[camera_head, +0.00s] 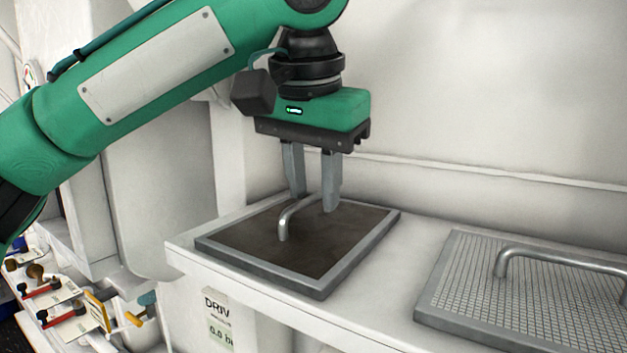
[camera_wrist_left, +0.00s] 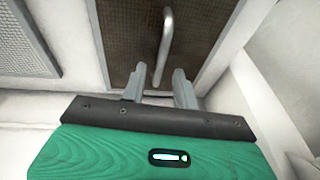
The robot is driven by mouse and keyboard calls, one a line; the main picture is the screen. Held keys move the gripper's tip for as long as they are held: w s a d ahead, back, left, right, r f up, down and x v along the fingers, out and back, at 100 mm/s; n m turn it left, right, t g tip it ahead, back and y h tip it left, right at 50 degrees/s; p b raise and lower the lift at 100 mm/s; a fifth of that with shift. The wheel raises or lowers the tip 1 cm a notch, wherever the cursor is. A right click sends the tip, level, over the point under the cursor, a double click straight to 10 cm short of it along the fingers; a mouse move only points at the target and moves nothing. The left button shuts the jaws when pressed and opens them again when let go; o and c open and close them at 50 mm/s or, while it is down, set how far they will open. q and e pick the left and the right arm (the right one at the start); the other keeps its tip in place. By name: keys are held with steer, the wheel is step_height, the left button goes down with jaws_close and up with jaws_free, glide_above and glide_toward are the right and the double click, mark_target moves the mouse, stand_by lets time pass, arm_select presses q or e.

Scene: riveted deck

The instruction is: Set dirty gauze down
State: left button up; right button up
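The dirty gauze (camera_head: 250,240) is a dark brown mesh panel in a grey metal frame, lying flat on a white ledge. It also shows in the wrist view (camera_wrist_left: 120,45). A bent metal handle (camera_head: 286,222) rises from its mesh; it shows in the wrist view too (camera_wrist_left: 164,45). My left gripper (camera_head: 313,205) points down over the panel. Its two fingers are apart, one on each side of the handle, with gaps visible in the wrist view (camera_wrist_left: 158,78). Any contact at the fingertips is hard to tell. My right gripper is not in view.
A second framed panel (camera_head: 530,300) with light mesh and a handle (camera_head: 560,256) lies on the same white ledge (camera_head: 405,255) to the right, with a bare gap between. A white wall stands behind. Small levers and tags (camera_head: 70,310) sit at lower left.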

mark_target(309, 233)
arm_select(q)
steer(key=shift+s+r+b, duration=0.1)
steer(key=shift+r+b, duration=0.2)
steer(key=shift+r, duration=0.1)
steer(key=b+v, duration=0.1)
steer(key=v, duration=1)
steer(key=shift+r, duration=0.15)
steer(key=shift+s, duration=0.1)
